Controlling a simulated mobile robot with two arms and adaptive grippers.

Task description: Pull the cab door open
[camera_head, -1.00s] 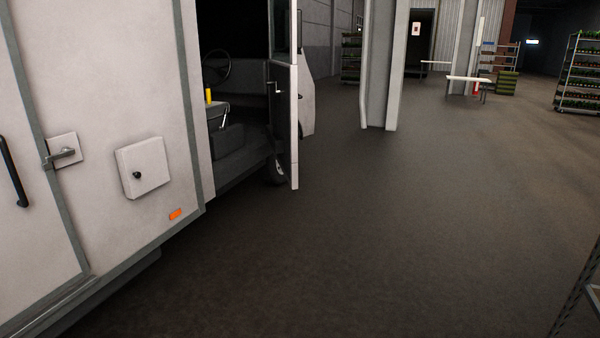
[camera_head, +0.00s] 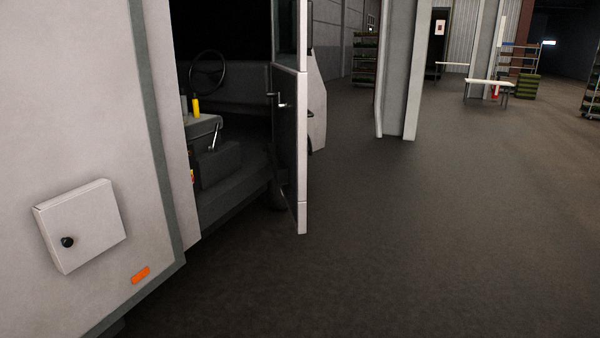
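The cab door (camera_head: 302,150) of the white truck (camera_head: 85,120) stands swung out from the body, seen nearly edge-on. Its dark inner side faces the cab, with a handle (camera_head: 282,100) on it. Through the open doorway I see the steering wheel (camera_head: 207,70), a seat (camera_head: 203,130) and a yellow bottle-like object (camera_head: 196,107). The outer face of the door is hidden from here. Neither of my grippers is in view.
A white box (camera_head: 80,226) juts from the truck side at the left. Grey columns (camera_head: 403,70) stand beyond the door. A bench (camera_head: 489,83) and plant racks (camera_head: 366,58) are farther back. The dark floor (camera_head: 430,240) right of the truck is clear.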

